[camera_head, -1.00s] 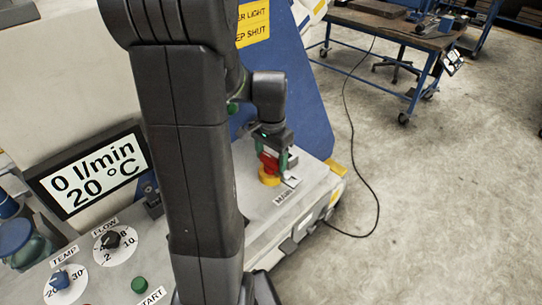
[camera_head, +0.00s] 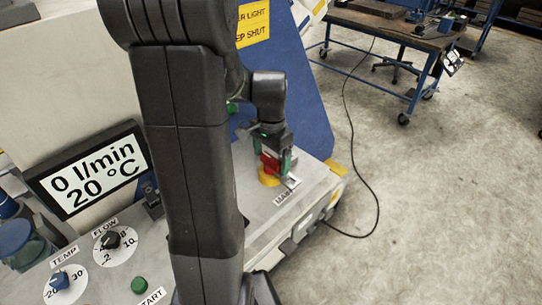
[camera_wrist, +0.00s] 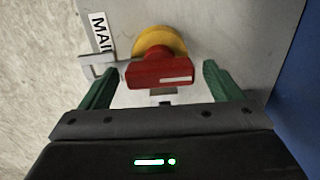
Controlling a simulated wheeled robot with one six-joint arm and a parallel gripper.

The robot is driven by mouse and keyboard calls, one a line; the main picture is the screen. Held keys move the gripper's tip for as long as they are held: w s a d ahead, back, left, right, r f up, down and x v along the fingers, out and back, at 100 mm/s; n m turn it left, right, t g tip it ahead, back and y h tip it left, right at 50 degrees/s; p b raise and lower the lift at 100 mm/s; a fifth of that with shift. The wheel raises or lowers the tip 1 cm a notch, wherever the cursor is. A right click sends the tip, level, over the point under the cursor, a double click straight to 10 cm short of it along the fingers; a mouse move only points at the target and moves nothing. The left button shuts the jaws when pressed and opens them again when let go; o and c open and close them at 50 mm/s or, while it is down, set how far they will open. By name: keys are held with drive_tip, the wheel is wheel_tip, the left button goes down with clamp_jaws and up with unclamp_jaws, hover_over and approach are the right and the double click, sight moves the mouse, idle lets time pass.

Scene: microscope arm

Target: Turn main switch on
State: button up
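The main switch is a red handle (camera_wrist: 158,71) on a round yellow base (camera_wrist: 158,38), on the grey panel beside the MAIN label (camera_wrist: 101,34). In the head view the red handle (camera_head: 269,163) stands at the panel's far end above its yellow base (camera_head: 268,180). My gripper (camera_wrist: 161,67) is over it, its green fingers apart at the two ends of the handle. The handle spans most of the gap; whether a finger touches it is unclear. My gripper also shows in the head view (camera_head: 274,158), partly covering the switch.
The panel (camera_head: 262,215) also carries a green START button (camera_head: 139,285), a FLOW knob (camera_head: 111,240) and a TEMP knob (camera_head: 59,281). A display (camera_head: 90,171) reads 0 l/min, 20 °C. A blue slanted support (camera_head: 305,105) stands behind the switch.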

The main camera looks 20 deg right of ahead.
sight(271, 158)
drive_tip(key=shift+r, duration=0.1)
wheel_tip(271, 158, up, 14)
drive_tip(key=shift+f, duration=0.2)
drive_tip(key=shift+f, duration=0.1)
idle(0.6)
wheel_tip(271, 158, down, 14)
drive_tip(key=shift+r, duration=0.1)
idle(0.3)
